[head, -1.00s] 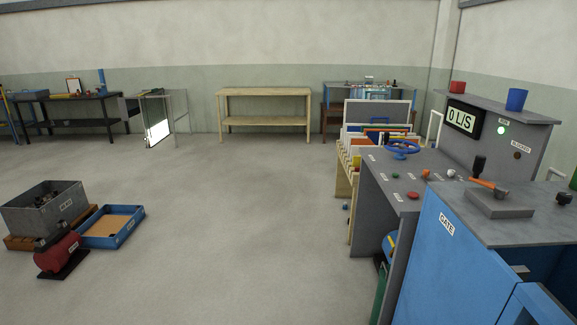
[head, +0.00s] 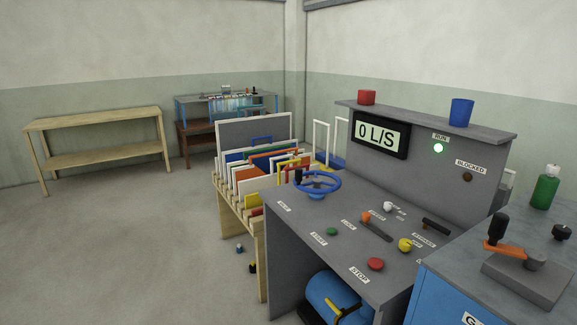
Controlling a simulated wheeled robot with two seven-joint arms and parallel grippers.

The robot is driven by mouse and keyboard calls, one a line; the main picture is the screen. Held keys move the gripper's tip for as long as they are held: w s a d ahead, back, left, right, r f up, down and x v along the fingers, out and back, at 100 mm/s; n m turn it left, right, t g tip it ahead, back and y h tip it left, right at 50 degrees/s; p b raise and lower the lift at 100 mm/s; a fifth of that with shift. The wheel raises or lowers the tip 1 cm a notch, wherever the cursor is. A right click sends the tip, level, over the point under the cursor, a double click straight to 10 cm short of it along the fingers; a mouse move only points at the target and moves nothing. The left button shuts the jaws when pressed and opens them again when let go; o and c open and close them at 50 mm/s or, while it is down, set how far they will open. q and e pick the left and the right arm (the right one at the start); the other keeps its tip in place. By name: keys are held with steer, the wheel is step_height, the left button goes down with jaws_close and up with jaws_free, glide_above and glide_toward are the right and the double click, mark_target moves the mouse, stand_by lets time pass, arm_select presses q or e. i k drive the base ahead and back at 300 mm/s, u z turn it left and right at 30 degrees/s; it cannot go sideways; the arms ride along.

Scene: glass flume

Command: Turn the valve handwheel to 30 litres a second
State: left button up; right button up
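The blue valve handwheel (head: 317,183) sits on the left part of the grey control desk (head: 290,221), with a dark upright knob at its left rim. The display (head: 381,136) on the desk's back panel reads 0 L/S. The green lamp (head: 438,148) labelled RUN is lit. The lamp (head: 467,177) labelled BLOCKED is dark. Neither of my grippers shows in the head view.
The desk also carries a green START button (head: 331,231), a red STOP button (head: 375,264), a yellow knob (head: 405,245) and levers. A rack of coloured panels (head: 262,172) stands close behind the handwheel. The floor (head: 150,255) at left is clear.

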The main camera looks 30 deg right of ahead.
mark_target(299, 174)
steer(key=z, duration=0.4)
steer(key=i, duration=1.7)
steer(key=z, duration=0.4)
